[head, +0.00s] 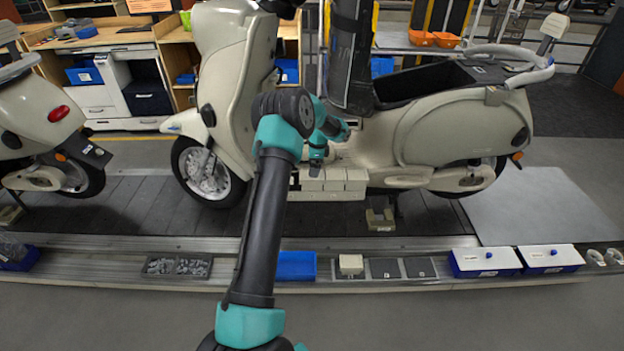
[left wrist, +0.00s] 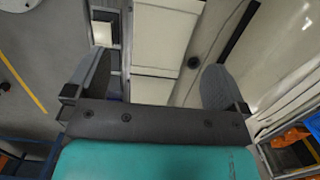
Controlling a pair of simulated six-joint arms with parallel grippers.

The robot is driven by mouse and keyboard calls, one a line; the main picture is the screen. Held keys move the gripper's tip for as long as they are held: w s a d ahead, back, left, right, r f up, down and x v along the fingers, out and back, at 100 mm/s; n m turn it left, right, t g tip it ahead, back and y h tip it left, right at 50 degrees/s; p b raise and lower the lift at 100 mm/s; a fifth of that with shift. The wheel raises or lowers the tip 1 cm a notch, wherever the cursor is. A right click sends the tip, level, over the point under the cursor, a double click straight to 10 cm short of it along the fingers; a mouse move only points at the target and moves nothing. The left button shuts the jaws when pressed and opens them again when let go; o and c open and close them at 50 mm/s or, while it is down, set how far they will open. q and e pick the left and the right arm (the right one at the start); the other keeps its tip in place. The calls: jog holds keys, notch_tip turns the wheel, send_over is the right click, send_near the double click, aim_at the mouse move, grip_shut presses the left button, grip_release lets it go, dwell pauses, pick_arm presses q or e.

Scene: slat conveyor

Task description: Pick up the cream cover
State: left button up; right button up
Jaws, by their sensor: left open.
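A small cream cover (head: 351,262) sits in the left compartment of a grey tray on the front rail in the head view. Cream block-like panels (head: 335,180) form the step in the middle of the cream scooter. My left gripper (head: 317,165) is close above these panels, well behind the tray. In the left wrist view, my left gripper (left wrist: 155,78) has its two dark fingers wide apart with nothing held. Cream panels (left wrist: 158,45) show beyond and between the fingers; I cannot tell whether they touch. My right gripper is not in view.
A dark upright piece (head: 350,55) stands just behind my left gripper. A blue bin (head: 296,265), a tray of small metal parts (head: 178,266) and white-lidded blue boxes (head: 486,262) line the front rail. A second scooter (head: 38,125) stands at the left.

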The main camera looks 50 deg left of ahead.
aim_at(312, 180)
pick_arm(q)
jog(key=shift+s+a+f, duration=0.1)
jog(key=shift+a+f, duration=0.05)
jog(key=shift+f, duration=1.15)
jog(key=shift+s+a+f, duration=0.1)
jog(key=shift+f, duration=1.2)
jog(key=c, duration=1.1)
